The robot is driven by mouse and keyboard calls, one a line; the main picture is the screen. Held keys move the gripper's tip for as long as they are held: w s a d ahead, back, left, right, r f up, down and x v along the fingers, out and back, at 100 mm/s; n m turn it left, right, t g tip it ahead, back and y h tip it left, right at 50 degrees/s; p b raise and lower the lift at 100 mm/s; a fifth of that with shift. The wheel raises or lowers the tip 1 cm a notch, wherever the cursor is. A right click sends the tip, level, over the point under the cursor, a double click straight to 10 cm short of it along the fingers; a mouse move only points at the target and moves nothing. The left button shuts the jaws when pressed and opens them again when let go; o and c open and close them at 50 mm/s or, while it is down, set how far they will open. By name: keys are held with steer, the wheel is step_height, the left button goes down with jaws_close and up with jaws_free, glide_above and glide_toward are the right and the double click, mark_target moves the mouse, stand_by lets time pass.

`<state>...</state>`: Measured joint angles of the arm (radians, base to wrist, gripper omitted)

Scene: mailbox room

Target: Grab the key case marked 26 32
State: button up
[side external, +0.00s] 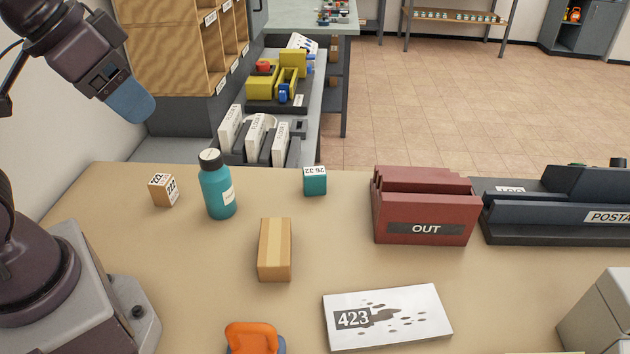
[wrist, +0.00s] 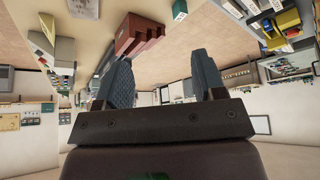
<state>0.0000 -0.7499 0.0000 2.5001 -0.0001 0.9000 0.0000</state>
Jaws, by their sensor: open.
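The key case (side external: 315,182) is a small teal box with a white label reading 26 32 on its top. It stands near the back edge of the table, between a teal bottle and the red OUT holder. My gripper (side external: 140,108) is raised at the upper left in the side view, well above the table and far from the case. In the wrist view my gripper (wrist: 165,80) shows two dark fingers apart with nothing between them. A small teal item (wrist: 179,8) with a white label at the top of the wrist view looks like the case.
The teal bottle (side external: 217,187), a wooden block marked 222 (side external: 164,190) and a cardboard box (side external: 275,250) stand left of or nearer than the case. The OUT holder (side external: 425,208) is to its right. A 423 card (side external: 420,302) and orange item (side external: 250,338) lie in front.

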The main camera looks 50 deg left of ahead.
steer(key=o, duration=0.3)
